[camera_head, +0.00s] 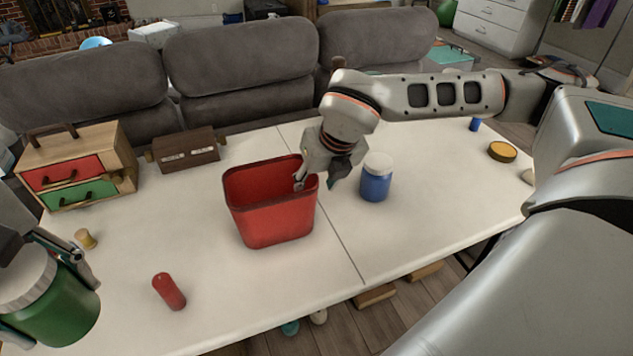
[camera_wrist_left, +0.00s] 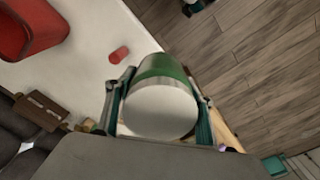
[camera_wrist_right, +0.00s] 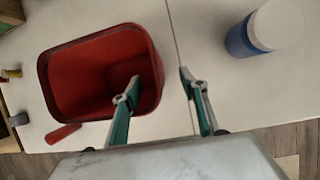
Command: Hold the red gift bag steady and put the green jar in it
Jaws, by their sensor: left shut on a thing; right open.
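The red gift bag (camera_head: 275,217) stands upright on the white table, open at the top; it looks empty. It also shows in the right wrist view (camera_wrist_right: 70,95). The green jar (camera_head: 62,312) with a white lid is at the lower left of the head view. My left gripper (camera_wrist_left: 158,105) is shut on the jar, away from the bag. My right gripper (camera_wrist_right: 160,85) is open at the bag's right rim, one finger over the bag's opening and the other outside it. The rim is between the fingers, not clamped.
A blue jar (camera_head: 376,180) with a white lid stands just right of the bag. A red cylinder (camera_head: 169,291) lies in front-left. A small drawer box (camera_head: 78,168) and a brown box (camera_head: 185,150) stand at the back left. A grey sofa (camera_head: 240,75) is behind the table (camera_head: 215,275).

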